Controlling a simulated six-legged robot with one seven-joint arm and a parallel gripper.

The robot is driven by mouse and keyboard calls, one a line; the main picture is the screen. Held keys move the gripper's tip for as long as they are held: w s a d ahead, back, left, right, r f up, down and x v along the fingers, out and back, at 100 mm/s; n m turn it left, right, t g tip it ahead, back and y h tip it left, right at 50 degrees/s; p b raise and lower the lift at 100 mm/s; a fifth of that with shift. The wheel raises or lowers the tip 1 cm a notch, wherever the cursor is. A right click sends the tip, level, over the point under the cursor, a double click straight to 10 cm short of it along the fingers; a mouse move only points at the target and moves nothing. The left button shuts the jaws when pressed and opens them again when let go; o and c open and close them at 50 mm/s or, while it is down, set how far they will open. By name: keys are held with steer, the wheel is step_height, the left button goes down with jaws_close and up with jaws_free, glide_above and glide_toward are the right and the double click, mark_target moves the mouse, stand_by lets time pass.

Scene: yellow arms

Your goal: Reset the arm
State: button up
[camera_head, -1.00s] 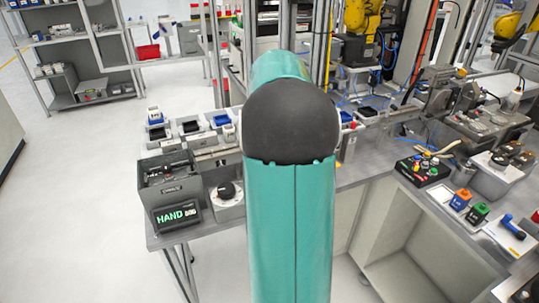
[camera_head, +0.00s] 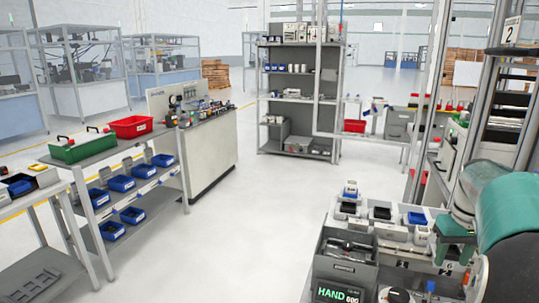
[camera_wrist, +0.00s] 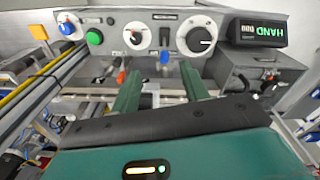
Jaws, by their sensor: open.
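My green arm (camera_head: 508,215) shows at the right edge of the head view, cut off by the frame, with a dark joint cover below it. In the wrist view my gripper (camera_wrist: 160,82) has two green fingers, spread apart with nothing between them. The fingers point toward a grey control panel (camera_wrist: 180,54) with round dials, a green button (camera_wrist: 94,37) and a blue knob (camera_wrist: 196,62).
A HAND display box (camera_head: 338,291) and a grey bin (camera_head: 345,262) stand on the near bench. Small trays, including a blue one (camera_head: 417,218), lie behind them. A shelf with blue bins (camera_head: 121,183) stands at left. The floor (camera_head: 240,220) between is clear.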

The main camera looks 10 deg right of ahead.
steer(key=s+a+r+n+t, duration=0.1)
steer(key=s+a+t, duration=0.1)
steer(key=a, duration=1.2)
steer(key=s+a+r+n+t, duration=0.1)
steer(key=s+a+r, duration=0.1)
steer(key=a, duration=1.2)
steer(key=s+a+f+n+t, duration=0.1)
steer(key=s+a+f+t, duration=0.1)
steer(key=s+a, duration=0.4)
steer(key=shift+a+f, duration=0.8)
steer(key=shift+a, duration=0.3)
